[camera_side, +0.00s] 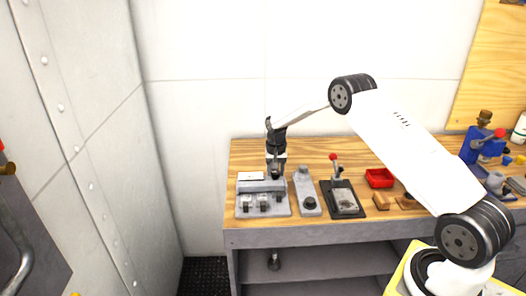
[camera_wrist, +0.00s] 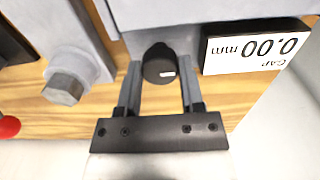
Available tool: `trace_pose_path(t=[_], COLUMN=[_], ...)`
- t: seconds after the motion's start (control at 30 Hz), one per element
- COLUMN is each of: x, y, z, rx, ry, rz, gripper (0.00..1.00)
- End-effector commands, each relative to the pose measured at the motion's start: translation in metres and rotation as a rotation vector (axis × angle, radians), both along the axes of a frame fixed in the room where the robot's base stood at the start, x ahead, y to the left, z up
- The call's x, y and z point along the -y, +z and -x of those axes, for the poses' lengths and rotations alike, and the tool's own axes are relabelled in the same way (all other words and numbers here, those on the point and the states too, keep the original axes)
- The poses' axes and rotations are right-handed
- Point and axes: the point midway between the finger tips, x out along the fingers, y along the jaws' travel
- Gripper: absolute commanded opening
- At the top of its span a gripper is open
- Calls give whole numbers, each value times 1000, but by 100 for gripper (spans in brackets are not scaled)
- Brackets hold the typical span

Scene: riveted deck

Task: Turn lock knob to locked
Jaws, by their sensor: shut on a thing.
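The lock knob (camera_wrist: 159,65) is a round black knob with a short white mark near its lower right edge. It sits on the grey face of a device (camera_wrist: 190,14), beside a white display (camera_wrist: 255,50) reading "GAP 0.00 mm". My gripper (camera_wrist: 160,80) has one finger on each side of the knob and is shut on it. In the side view my gripper (camera_side: 276,176) points down at the back of the grey device (camera_side: 262,208) at the bench's left end. The knob is hidden there.
A grey bracket with a hex bolt (camera_wrist: 64,86) stands close on the left in the wrist view. In the side view, a grey plate (camera_side: 306,188), a red-knobbed lever unit (camera_side: 343,197) and a red tray (camera_side: 379,178) stand to the right on the wooden bench.

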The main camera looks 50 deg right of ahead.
Motion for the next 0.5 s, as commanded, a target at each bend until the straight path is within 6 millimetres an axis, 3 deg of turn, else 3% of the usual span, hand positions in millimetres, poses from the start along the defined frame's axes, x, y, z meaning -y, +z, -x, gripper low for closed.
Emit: trace_pose_path(t=[0.43, 0.47, 0.5], x=[0, 0, 0], y=[1, 1, 1], z=[0, 0, 0], rx=[1, 1, 1], ry=[-15, -15, -15], rz=[0, 0, 0], gripper=[0, 55, 64])
